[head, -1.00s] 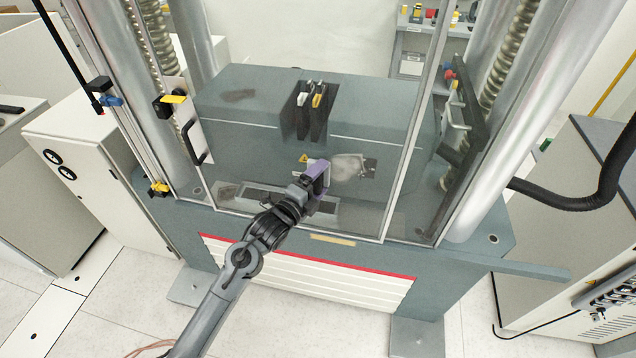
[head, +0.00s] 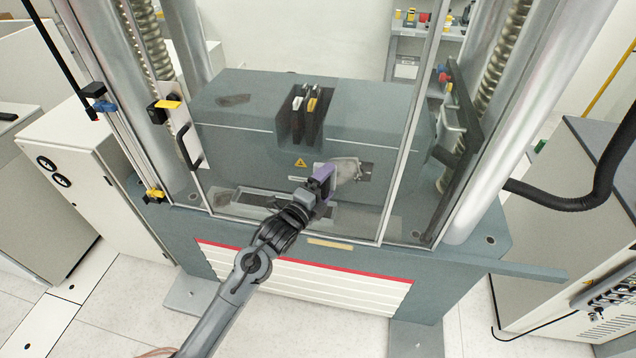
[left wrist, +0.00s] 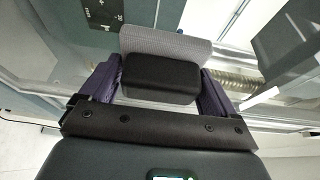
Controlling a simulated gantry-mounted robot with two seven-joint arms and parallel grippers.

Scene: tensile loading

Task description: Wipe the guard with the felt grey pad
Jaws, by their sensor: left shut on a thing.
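The guard (head: 250,165) is a clear, upright panel with a metal frame, in front of the grey machine block. A pale, cloudy patch (head: 346,170) shows on it right of centre, and a dark smear (head: 234,100) shows at upper left. My left gripper (head: 324,180) is in front of the panel, at the left edge of the pale patch. In the left wrist view it is shut on the black grip of the felt grey pad (left wrist: 145,43), whose grey face points away toward the panel. I cannot tell whether the pad touches it. My right gripper is not in view.
A black door handle (head: 187,147) sits at the guard's left edge. Thick metal columns (head: 530,110) flank the machine. A black hose (head: 570,203) runs at right. A ledge with a red-striped white front (head: 320,285) lies below. White cabinets stand left.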

